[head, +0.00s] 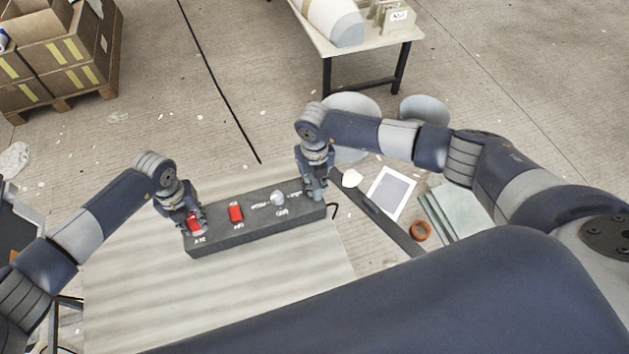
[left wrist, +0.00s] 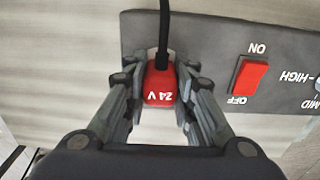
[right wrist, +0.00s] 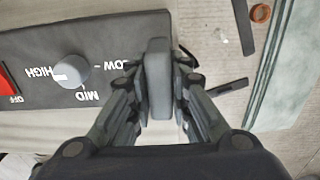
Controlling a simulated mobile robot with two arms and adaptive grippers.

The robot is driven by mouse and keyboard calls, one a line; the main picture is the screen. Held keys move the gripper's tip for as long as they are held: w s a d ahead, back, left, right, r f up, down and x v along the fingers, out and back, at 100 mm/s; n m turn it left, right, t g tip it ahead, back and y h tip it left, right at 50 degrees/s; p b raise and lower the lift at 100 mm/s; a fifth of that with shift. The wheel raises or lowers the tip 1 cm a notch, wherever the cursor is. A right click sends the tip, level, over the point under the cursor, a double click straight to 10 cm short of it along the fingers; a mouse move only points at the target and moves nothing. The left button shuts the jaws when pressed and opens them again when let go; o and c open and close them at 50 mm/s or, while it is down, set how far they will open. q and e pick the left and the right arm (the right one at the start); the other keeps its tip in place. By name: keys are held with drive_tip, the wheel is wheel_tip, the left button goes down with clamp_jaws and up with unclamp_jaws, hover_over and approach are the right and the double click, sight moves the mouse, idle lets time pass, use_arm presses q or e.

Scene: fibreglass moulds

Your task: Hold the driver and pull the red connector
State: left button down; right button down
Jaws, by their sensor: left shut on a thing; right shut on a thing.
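The driver (head: 262,233) is a long dark grey box on a pale striped surface. Its top carries a red rocker switch (left wrist: 249,80) marked ON and OFF and a grey speed knob (right wrist: 70,71). The red connector (left wrist: 160,86), marked 24 V, with a black cable, is at the driver's left end. My left gripper (head: 192,222) is shut on it, one finger on each side. I cannot tell whether it is fully seated. My right gripper (head: 315,190) is shut on a grey upright part (right wrist: 158,80) at the driver's right end.
A black bent piece (head: 334,210) sticks out beside the driver's right end. To the right lie a dark bar (head: 392,225), a white-bordered sheet (head: 391,193), an orange-brown ring (head: 421,231) and greenish panels (head: 455,212). Cardboard boxes (head: 55,60) and a table (head: 375,48) stand further back.

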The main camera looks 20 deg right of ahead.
sight(191, 218)
use_arm(q)
drive_tip(key=shift+r, duration=3)
drive_tip(key=shift+r, duration=2.5)
use_arm(e)
drive_tip(key=c, duration=1.4)
unclamp_jaws()
drive_tip(key=shift+r, duration=0.1)
wheel_tip(191, 218, up, 12)
drive_tip(key=shift+f, duration=0.1)
